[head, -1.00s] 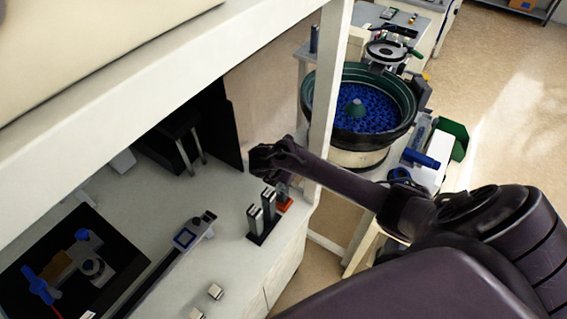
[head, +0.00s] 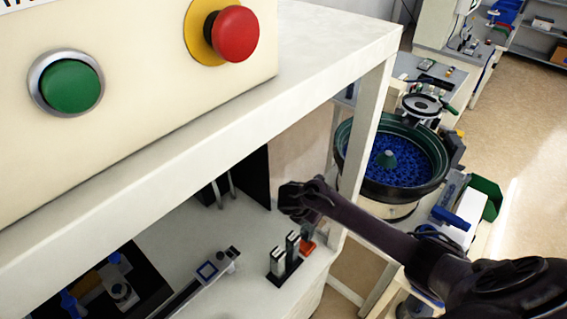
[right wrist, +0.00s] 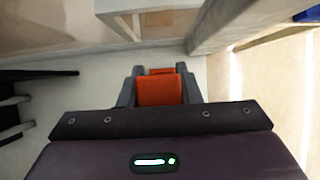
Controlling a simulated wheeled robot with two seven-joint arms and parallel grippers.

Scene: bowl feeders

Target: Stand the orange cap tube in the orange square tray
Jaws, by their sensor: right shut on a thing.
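My right gripper (head: 312,222) reaches in from the right over the lower shelf in the head view. In the right wrist view its fingers (right wrist: 160,95) are shut on an orange piece (right wrist: 160,90), which looks like the orange cap of the tube. The tube's body is mostly hidden by the gripper. The orange square tray (head: 308,247) shows as a small orange patch just below the gripper in the head view. I cannot tell whether the tube touches the tray's floor. My left gripper is not in view.
Grey upright pieces stand in a dark holder (head: 286,270) just left of the orange tray. A white post (head: 362,150) rises close behind my right gripper. A bowl feeder (head: 392,165) with blue parts stands beyond it. A panel with a red button (head: 235,34) is above.

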